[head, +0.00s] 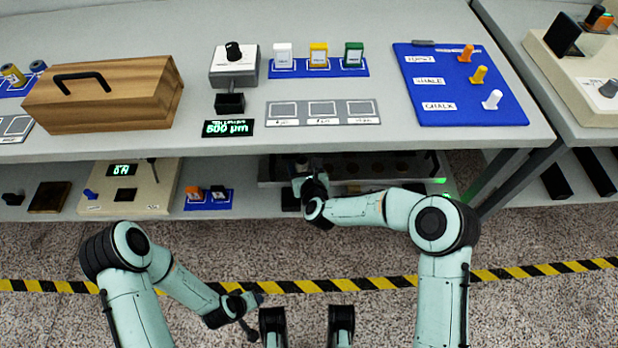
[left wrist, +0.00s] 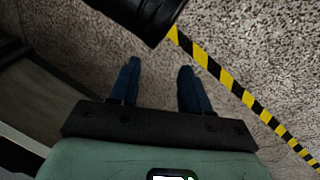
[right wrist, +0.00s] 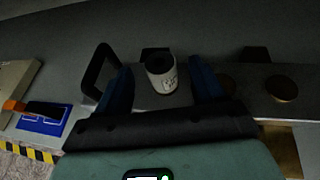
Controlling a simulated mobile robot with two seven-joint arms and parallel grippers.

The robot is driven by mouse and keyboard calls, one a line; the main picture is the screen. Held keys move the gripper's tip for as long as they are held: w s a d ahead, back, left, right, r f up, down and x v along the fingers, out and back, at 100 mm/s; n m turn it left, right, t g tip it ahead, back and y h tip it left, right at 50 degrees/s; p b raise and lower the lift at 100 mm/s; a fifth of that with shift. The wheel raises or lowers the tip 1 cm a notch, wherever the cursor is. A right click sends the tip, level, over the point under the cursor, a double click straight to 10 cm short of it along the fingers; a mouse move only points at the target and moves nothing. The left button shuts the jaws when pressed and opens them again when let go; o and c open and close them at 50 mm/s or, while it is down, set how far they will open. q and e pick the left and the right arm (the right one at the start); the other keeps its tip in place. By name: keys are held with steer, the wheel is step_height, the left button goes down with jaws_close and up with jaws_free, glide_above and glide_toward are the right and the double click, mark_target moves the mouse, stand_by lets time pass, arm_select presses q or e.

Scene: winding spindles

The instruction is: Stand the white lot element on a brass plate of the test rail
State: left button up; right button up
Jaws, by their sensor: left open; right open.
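The white lot element (right wrist: 160,80), a short white cylinder with a dark top and markings, stands on or just over the grey test rail (right wrist: 250,101) in the right wrist view. My right gripper (head: 306,180) is open, with one finger on each side of the element and visible gaps. Brass plates (right wrist: 281,88) show on the rail to the right. Whether a plate lies under the element is hidden. The rail is on the lower shelf in the head view (head: 440,170). My left gripper (head: 254,315) is open and empty above the floor.
A black handle (right wrist: 97,72) rises from the rail close to the left finger in the right wrist view. A blue mat (head: 207,205) with small orange and dark items lies left on the lower shelf. The tabletop (head: 200,160) overhangs the rail.

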arm_select(q)
steer(key=shift+s+d+r+g+h+p, duration=0.2)
steer(key=shift+s+d+r+p, duration=0.2)
steer(key=shift+s, duration=0.2)
steer(key=shift+s+d+r+g+h+p, duration=0.1)
steer(key=shift+s+d+r+g+p, duration=0.15)
steer(key=shift+s+r, duration=0.3)
arm_select(e)
steer(key=v, duration=0.8)
steer(key=shift+s+r, duration=0.15)
steer(key=shift+s, duration=0.1)
